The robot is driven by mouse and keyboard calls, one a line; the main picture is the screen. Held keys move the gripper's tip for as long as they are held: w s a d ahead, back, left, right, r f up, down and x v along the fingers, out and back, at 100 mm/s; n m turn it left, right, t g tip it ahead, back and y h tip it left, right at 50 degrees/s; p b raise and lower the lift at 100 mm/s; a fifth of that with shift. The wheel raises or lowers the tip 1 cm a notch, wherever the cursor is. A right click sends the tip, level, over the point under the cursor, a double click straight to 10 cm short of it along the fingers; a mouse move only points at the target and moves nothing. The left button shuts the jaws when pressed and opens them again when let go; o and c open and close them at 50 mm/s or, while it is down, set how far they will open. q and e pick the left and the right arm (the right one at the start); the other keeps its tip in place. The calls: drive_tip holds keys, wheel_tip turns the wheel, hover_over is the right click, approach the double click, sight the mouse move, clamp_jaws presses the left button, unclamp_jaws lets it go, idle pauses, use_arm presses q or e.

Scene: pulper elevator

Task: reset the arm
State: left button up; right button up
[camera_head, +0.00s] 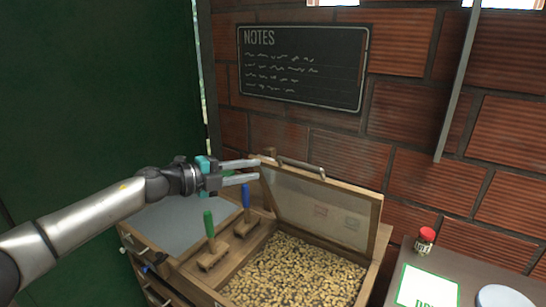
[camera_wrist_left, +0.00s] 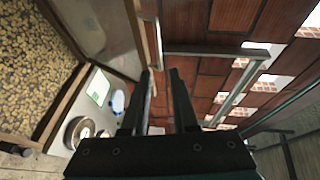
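My left arm comes in from the left in the head view. Its left gripper (camera_head: 246,171) is at the upper left corner of the raised lid (camera_head: 318,202), near the lid's metal handle (camera_head: 301,167). The two fingers are apart with nothing between them. In the left wrist view the left gripper (camera_wrist_left: 160,75) also shows its fingers parallel and spread, with the brick wall beyond. Whether a finger touches the lid frame, I cannot tell. My right gripper is in neither view.
Below the lid is a wooden box (camera_head: 182,276) full of beige beans (camera_head: 295,273). A green-handled tool (camera_head: 209,226) and a blue-handled tool (camera_head: 246,196) stand beside it. A grey table (camera_head: 468,267) at right holds a red-capped jar (camera_head: 425,239) and a green-bordered sign (camera_head: 427,288).

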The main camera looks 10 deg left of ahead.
use_arm(q)
drive_tip(key=s+d+f+n+t+y, duration=0.5)
drive_tip(key=d+n, duration=0.3)
drive_tip(key=n, duration=0.3)
drive_tip(key=s+a+f+n+g+y, duration=0.4)
drive_tip(key=s+f+n+g+y, duration=0.2)
drive_tip(key=s+f+n, duration=0.6)
drive_tip(key=s+f+g, duration=0.4)
drive_tip(key=s, duration=0.6)
drive_tip(key=s+f+g, duration=0.3)
drive_tip(key=s, duration=0.7)
wheel_tip(320, 180, down, 31)
drive_tip(key=s+g+b, duration=0.1)
drive_tip(key=s+b, duration=0.2)
drive_tip(key=b, duration=0.6)
drive_tip(key=s+a+f+g+b, duration=0.1)
drive_tip(key=s+f+b, duration=0.3)
drive_tip(key=s+f, duration=0.3)
drive_tip(key=s+a+f+b, duration=0.2)
drive_tip(key=s+f+b, duration=0.3)
drive_tip(key=f, duration=1.1)
drive_tip(key=s, duration=0.3)
drive_tip(key=shift+g, duration=0.4)
